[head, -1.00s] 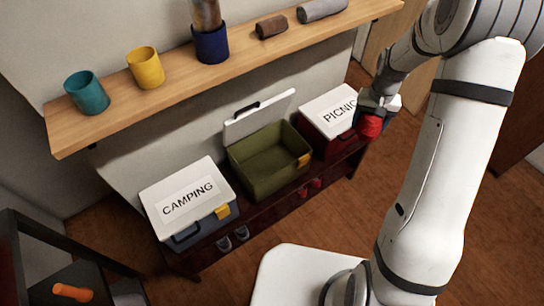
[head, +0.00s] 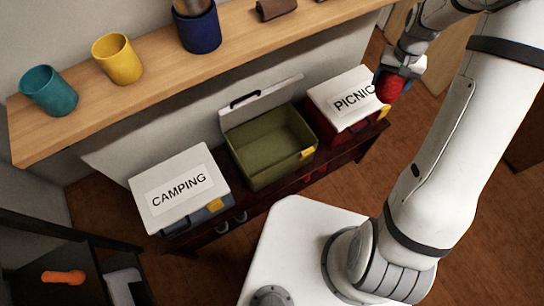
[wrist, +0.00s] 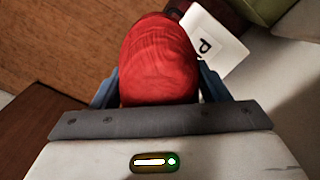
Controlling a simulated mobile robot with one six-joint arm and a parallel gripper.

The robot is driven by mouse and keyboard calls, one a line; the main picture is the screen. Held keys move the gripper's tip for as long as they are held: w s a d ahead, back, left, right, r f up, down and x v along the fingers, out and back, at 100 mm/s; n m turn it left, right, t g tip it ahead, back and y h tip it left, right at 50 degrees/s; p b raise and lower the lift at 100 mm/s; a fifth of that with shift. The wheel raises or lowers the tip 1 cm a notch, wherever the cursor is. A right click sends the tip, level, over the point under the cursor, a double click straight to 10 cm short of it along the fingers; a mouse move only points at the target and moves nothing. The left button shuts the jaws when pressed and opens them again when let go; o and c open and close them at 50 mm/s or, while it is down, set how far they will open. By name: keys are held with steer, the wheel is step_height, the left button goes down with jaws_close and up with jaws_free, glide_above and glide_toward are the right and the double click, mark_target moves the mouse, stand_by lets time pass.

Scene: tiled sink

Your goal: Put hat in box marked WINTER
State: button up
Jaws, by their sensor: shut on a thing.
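My gripper (head: 392,83) is shut on a red knitted hat (head: 389,90), seen near the right end of the bench in the head view. The hat fills the space between the fingers in the wrist view (wrist: 160,62). A green box (head: 266,150) stands open and looks empty in the middle of the bench. Its lid (head: 262,106) leans back, and any label on it is not visible. The closed box marked PICNIC (head: 345,97) is to its right, just left of the hat. The closed box marked CAMPING (head: 180,190) is to its left. I see no WINTER label.
A wooden shelf (head: 150,92) runs above the boxes with a teal cup (head: 50,91), a yellow cup (head: 117,60) and a blue cup (head: 198,32). Dark shelving (head: 40,232) at lower left holds an orange item (head: 63,277). Shoes sit under the bench.

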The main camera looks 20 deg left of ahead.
steer(key=s+a+f+m+b, duration=0.2)
steer(key=s+a+f+b, duration=0.4)
steer(key=s+f+b, duration=0.65)
steer(key=s+a+f+m+b, duration=0.2)
steer(key=s+a+f+b, duration=0.4)
steer(key=s+f+b, duration=0.65)
steer(key=b, duration=0.9)
glide_above(288, 154)
step_height(288, 154, down, 10)
steer(key=shift+a+f, duration=0.1)
steer(key=shift+f+b, duration=0.9)
steer(key=shift+f, duration=1.65)
steer(key=shift+f, duration=0.1)
steer(key=o, duration=1)
